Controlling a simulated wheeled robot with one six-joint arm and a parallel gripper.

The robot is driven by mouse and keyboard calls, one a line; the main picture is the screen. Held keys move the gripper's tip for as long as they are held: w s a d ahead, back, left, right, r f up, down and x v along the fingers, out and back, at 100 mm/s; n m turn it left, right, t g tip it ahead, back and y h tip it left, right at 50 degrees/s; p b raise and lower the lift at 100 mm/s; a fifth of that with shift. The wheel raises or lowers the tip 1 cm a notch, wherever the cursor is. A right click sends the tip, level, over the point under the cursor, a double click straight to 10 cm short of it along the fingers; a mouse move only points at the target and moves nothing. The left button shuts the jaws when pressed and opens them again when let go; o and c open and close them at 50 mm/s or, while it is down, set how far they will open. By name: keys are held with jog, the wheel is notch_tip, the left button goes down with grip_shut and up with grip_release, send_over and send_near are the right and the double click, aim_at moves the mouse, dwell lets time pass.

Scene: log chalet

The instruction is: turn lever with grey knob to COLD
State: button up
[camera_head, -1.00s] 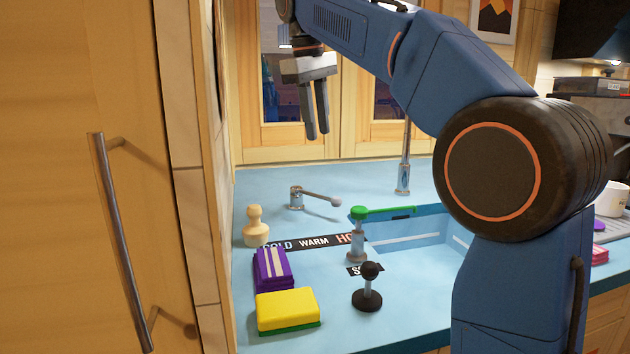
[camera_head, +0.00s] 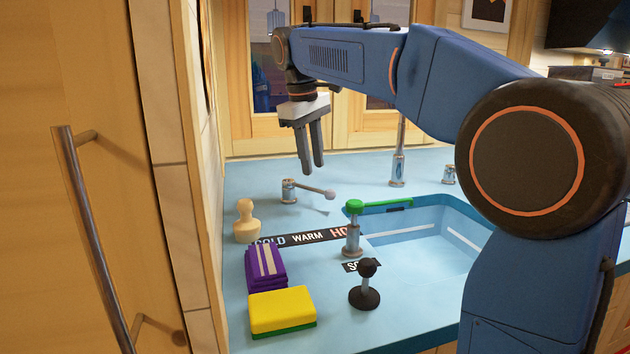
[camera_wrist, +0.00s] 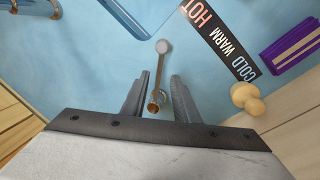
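The lever with the grey knob (camera_head: 329,194) stands on the blue counter on a round metal base (camera_head: 289,192). Its arm points right in the head view, nearest the HOT end of the COLD-WARM-HOT strip (camera_head: 306,237). In the wrist view the knob (camera_wrist: 162,46) is beyond my fingertips, and the strip (camera_wrist: 220,39) lies to its right. COLD is at the strip's left end in the head view. My gripper (camera_head: 313,169) points down above the lever, open and empty. In the wrist view the lever's base lies between the fingers (camera_wrist: 159,82), apparently below them.
A sink (camera_head: 430,240) is at right, with a wall close at left.

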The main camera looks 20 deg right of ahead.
aim_at(308, 188)
jog(key=shift+w+d+f, duration=0.1)
jog(key=shift+d+f, duration=0.05)
jog(key=shift+f, duration=0.8)
jog(key=shift+w+d+f, duration=0.15)
jog(key=shift+f, duration=0.8)
jog(key=shift+w+d+f, duration=0.1)
jog(key=shift+d+f, duration=0.05)
jog(key=shift+f, duration=0.8)
grip_shut()
